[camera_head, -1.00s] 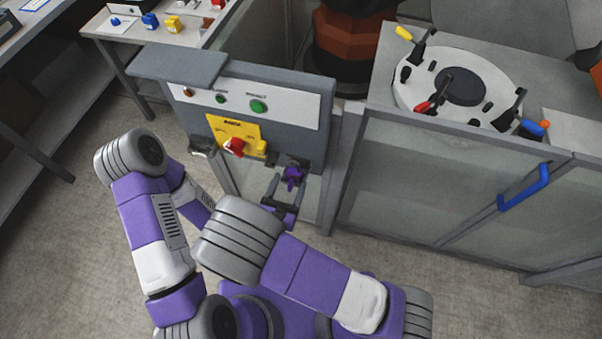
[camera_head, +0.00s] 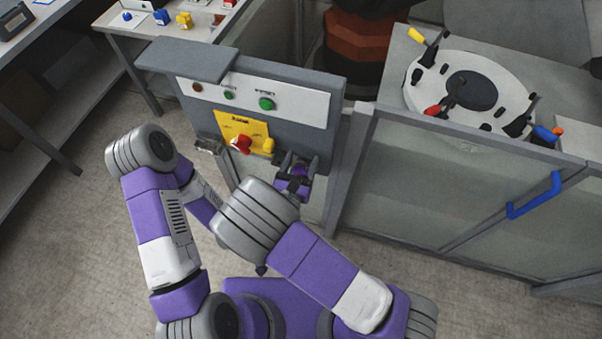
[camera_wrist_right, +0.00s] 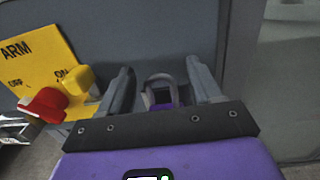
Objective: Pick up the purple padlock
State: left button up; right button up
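The purple padlock (camera_wrist_right: 163,105) hangs at the grey control panel, with its grey shackle upward. In the right wrist view it lies between the two dark fingers of my right gripper (camera_wrist_right: 163,88), with a visible gap on each side. In the head view the right gripper (camera_head: 297,164) is at the panel's lower right, open around the padlock's place, and largely hides it. Whether the fingertips reach past the padlock is hard to tell.
The panel (camera_head: 325,135) carries a yellow plate (camera_head: 232,124) with a red knob (camera_head: 241,145) and a yellow knob (camera_head: 268,146), close left of the right gripper. A glass fence (camera_head: 420,190) with a blue handle (camera_head: 535,194) stands to the right. A table (camera_head: 195,35) stands behind left.

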grip_shut()
